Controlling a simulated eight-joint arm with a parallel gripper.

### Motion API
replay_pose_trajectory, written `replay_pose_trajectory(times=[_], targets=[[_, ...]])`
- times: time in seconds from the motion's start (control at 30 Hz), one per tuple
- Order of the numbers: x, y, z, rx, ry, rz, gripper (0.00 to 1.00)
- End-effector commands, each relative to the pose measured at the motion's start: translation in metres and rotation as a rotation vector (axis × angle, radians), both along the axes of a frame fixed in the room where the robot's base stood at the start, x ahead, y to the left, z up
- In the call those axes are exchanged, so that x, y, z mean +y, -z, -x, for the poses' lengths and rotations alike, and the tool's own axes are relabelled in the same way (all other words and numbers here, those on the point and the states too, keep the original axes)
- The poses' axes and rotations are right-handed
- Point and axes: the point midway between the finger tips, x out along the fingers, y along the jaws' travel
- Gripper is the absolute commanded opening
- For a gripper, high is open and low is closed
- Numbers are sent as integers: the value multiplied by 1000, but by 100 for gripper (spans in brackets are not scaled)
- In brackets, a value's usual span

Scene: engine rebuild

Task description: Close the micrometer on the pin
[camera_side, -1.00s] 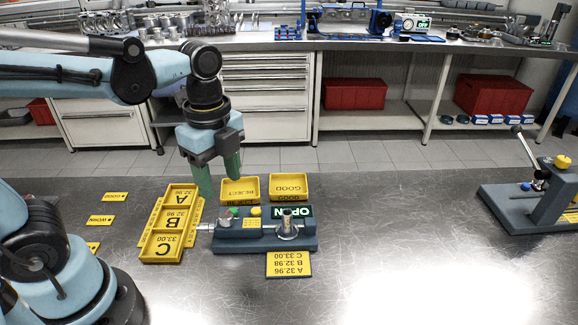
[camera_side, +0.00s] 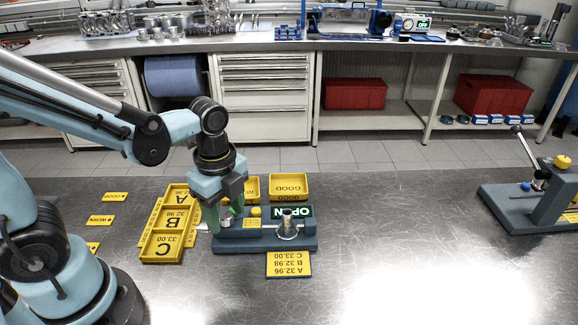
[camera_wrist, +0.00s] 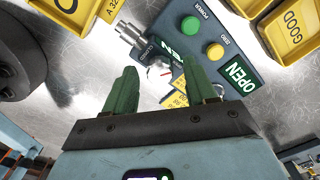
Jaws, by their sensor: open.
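The micrometer fixture (camera_side: 262,245) is a dark blue-grey block on the bench, also in the wrist view (camera_wrist: 170,18). Its display (camera_side: 293,212) reads OPEN. The steel pin (camera_side: 287,222) stands upright at the fixture's right end in the side view. A metal thimble (camera_wrist: 131,34) sticks out of the other end. My gripper (camera_side: 226,213) has green fingers, open and pointing down over the fixture's left end. The wrist view shows nothing clasped between them (camera_wrist: 160,70). Whether they touch the knob I cannot tell.
A yellow size card (camera_side: 289,265) lies in front. A lever press (camera_side: 540,205) stands far right. The bench between is clear.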

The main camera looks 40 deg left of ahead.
Motion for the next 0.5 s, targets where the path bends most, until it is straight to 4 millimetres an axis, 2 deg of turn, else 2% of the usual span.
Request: replay_pose_trajectory(times=[0.13,0.17,0.5], targets=[[0,0,0,0,0,0,56],[0,0,0,0,0,0,53],[0,0,0,0,0,0,1]])
